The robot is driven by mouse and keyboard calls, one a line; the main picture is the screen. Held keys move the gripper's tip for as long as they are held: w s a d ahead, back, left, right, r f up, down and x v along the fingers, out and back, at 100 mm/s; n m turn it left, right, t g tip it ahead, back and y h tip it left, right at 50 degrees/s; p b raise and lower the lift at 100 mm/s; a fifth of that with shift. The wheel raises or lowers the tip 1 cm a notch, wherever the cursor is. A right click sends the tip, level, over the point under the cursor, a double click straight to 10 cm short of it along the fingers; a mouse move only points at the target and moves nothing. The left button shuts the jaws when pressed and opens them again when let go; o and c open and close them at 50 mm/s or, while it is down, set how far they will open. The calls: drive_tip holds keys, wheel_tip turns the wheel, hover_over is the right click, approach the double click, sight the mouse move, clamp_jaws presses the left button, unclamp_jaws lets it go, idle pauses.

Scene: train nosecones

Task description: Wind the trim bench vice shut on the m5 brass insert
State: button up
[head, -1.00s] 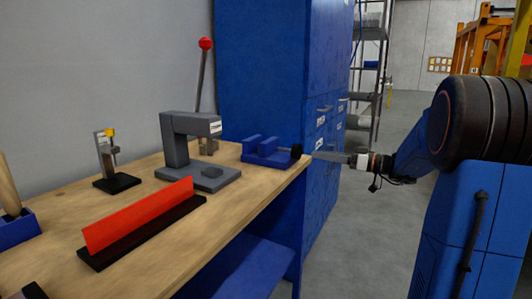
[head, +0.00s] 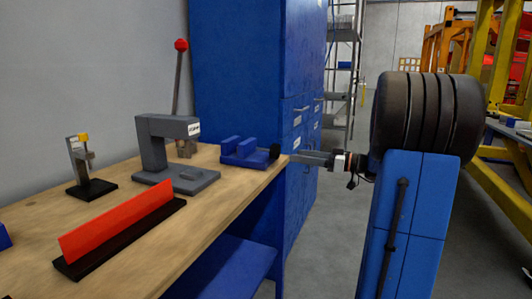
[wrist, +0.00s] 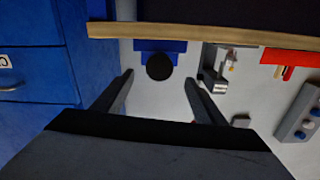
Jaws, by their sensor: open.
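The blue bench vice (head: 245,155) stands at the right end of the bench, with two raised jaws and a gap between them. Its black round handle (head: 274,151) faces the bench's right edge. In the wrist view the vice (wrist: 146,45) shows behind the dark handle (wrist: 159,66), and the picture is upside down. My gripper (head: 291,157) is open just right of the handle. In the wrist view my gripper (wrist: 158,82) has one finger on each side of the handle, with space on both sides; contact is not visible. I cannot make out the brass insert.
The wooden bench (head: 215,210) also holds a grey press (head: 165,150), a red fence on a black base (head: 120,220) and a small gauge stand (head: 85,165). A blue cabinet (head: 255,70) stands behind the vice.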

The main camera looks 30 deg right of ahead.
sight(268, 158)
drive_tip(key=x, duration=1.3)
drive_tip(key=shift+w+a, duration=0.1)
drive_tip(key=shift+w, duration=0.1)
drive_tip(key=c, duration=1)
drive_tip(key=shift+c, duration=0.2)
